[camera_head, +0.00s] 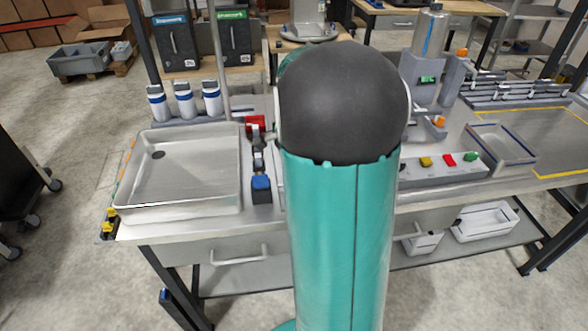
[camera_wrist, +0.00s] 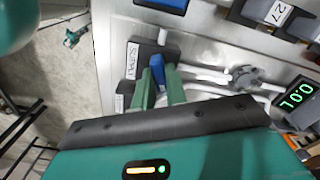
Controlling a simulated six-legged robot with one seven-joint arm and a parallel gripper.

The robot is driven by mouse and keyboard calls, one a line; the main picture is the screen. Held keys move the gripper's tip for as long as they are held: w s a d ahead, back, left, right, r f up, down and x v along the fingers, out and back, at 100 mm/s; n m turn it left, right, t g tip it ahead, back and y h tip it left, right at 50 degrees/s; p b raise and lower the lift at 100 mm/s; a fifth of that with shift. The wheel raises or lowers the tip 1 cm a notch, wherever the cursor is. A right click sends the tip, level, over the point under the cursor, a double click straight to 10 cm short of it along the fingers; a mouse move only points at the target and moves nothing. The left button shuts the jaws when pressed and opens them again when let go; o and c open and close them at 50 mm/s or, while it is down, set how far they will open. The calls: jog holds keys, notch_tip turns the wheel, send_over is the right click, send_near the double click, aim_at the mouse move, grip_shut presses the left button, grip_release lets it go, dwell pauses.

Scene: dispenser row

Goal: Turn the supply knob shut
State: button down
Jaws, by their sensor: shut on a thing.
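The supply knob (camera_wrist: 157,70) is a blue handle on a dark block beside a white label reading SUPPLY (camera_wrist: 131,60), in the wrist view. My gripper (camera_wrist: 160,82) has its two green fingers on either side of the blue handle and is shut on it. The fingers cover part of the handle, so its exact turn angle is hard to tell. In the head view my own arm covers the middle of the bench, and I cannot see the gripper or the supply knob there.
White pipes run from the knob to a grey fitting (camera_wrist: 243,78). A green display (camera_wrist: 295,101) reads 0.0 L. In the head view, a shallow tray (camera_head: 185,207), white bottles (camera_head: 184,100) and a panel with coloured buttons (camera_head: 440,173) stand on the bench.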

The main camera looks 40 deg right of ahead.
jog(key=m, duration=0.5)
dwell(0.5)
jog(key=c, duration=1.4)
grip_release()
jog(key=shift+c, duration=0.2)
jog(key=shift+r, duration=0.1)
notch_tip(320, 180, up, 14)
jog(key=shift+f, duration=0.2)
